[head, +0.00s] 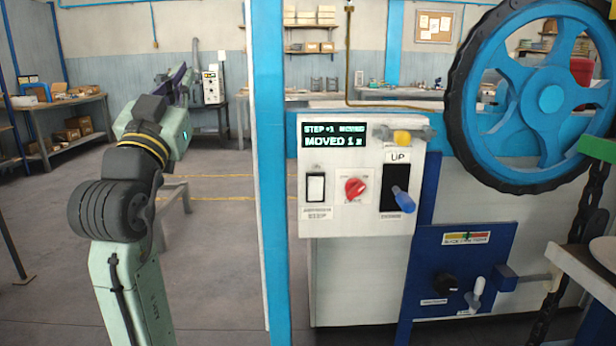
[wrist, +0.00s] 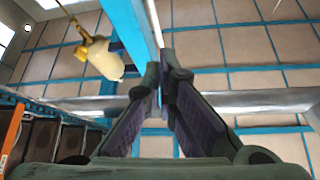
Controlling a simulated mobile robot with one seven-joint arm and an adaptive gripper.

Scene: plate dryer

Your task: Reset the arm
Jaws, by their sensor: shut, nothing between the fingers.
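My arm stands at the left of the head view, folded upward. My gripper (head: 183,78) points up and away from the control panel, in free air. In the wrist view the two dark fingers of my gripper (wrist: 164,72) come together at the tips with nothing between them.
A blue post (head: 268,150) stands between my arm and the panel. A large blue wheel (head: 530,97) and a lower blue panel (head: 425,262) are at the right. Shelves and a bench (head: 60,105) line the back left. The floor around my arm is mostly clear.

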